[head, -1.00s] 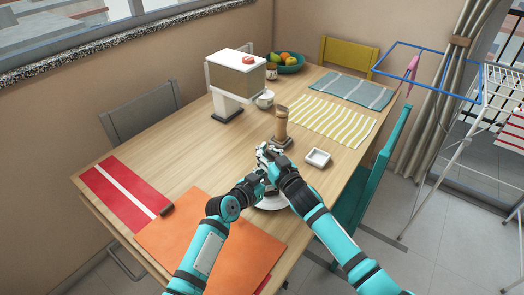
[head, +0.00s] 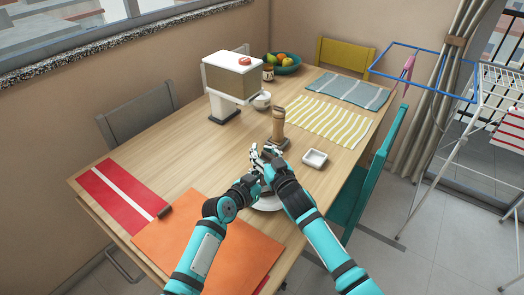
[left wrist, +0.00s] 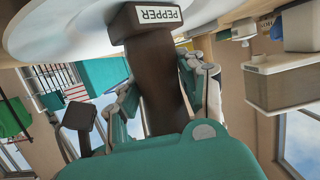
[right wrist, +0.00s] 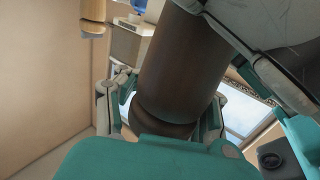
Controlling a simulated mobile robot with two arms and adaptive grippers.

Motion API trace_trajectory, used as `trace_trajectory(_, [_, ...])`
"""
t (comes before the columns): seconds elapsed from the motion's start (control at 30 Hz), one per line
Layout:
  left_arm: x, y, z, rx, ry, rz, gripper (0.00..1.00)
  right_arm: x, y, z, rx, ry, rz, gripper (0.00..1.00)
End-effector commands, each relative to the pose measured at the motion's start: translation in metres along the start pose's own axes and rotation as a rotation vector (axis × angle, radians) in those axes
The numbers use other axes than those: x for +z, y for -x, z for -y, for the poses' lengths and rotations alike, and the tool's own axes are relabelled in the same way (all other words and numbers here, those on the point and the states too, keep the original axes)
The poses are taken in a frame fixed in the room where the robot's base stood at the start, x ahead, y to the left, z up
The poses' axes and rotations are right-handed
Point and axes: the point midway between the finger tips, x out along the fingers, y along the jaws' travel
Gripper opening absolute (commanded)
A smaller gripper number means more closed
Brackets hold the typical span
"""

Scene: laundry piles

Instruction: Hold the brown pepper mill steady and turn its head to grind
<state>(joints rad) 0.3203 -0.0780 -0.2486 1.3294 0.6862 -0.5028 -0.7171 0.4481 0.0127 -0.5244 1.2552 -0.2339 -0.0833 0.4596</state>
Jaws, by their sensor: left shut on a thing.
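The brown pepper mill shows in the left wrist view (left wrist: 158,75) with a white PEPPER label at its end beside a white plate (left wrist: 60,35). Whether it touches the plate is unclear. My left gripper (left wrist: 165,90) is shut around its body. In the right wrist view the mill (right wrist: 175,75) runs between the fingers of my right gripper (right wrist: 165,115), its rounded head close to the palm. I cannot tell whether those fingers press on it. In the head view my left gripper (head: 255,178) and right gripper (head: 265,155) are close together and hide most of the mill.
A pale wooden mill (head: 278,124) stands just beyond my grippers. A small white square dish (head: 315,158) is to their right. An orange cloth (head: 205,240) and a red cloth (head: 115,190) lie at the left. A white dispenser (head: 232,80) stands behind.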

Motion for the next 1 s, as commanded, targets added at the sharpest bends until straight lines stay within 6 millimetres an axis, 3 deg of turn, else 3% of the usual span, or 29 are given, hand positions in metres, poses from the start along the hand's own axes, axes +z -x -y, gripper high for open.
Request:
trace_trajectory(0.03, [0.0, 0.001, 0.003, -0.005, -0.002, 0.0, 0.0, 0.002, 0.001, -0.002, 0.003, 0.001, 0.005, 0.34])
trace_trajectory(0.17, [0.0, 0.0, 0.001, -0.002, -0.002, 0.0, 0.0, 0.002, 0.0, -0.001, 0.002, 0.001, 0.003, 0.49])
trace_trajectory(0.53, [0.0, 0.0, -0.002, 0.004, 0.0, 0.001, 0.0, 0.001, 0.007, 0.0, 0.0, 0.0, 0.001, 0.49])
trace_trajectory(0.67, [0.0, 0.0, -0.003, 0.005, 0.0, 0.001, 0.0, 0.002, 0.025, 0.0, 0.0, 0.0, 0.001, 0.49])
trace_trajectory(1.0, [0.0, 0.0, -0.003, 0.006, 0.0, 0.001, 0.0, 0.002, 0.096, 0.0, 0.0, -0.001, 0.003, 0.49])
